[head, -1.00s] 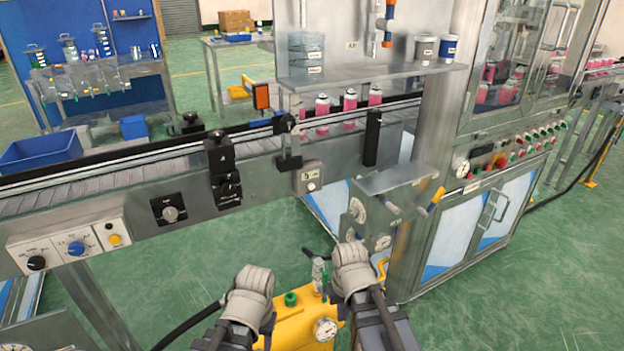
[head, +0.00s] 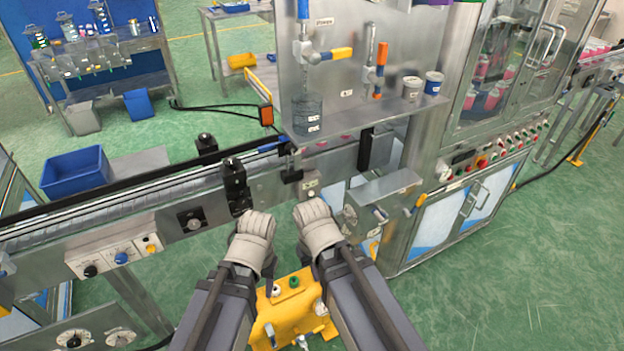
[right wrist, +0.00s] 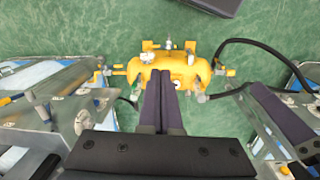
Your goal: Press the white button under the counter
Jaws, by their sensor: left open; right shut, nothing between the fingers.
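The small grey button box (head: 310,187) is fixed to the front of the conveyor, below the metal shelf, in the head view. Its pale round button (head: 311,193) faces outward. My right gripper (head: 312,214) appears just below the box in the head view; I cannot tell whether it touches. Its fingers are shut and empty in the right wrist view (right wrist: 161,100). My left gripper (head: 255,226) is open and empty, left of the right one, below the black conveyor fittings. The button does not show clearly in the right wrist view.
A yellow tank (head: 293,315) with valves stands on the floor below my arms. A metal bracket plate (head: 383,190) juts out right of the button box. A control panel with dials (head: 118,256) is at the left. Green floor is clear at the lower right.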

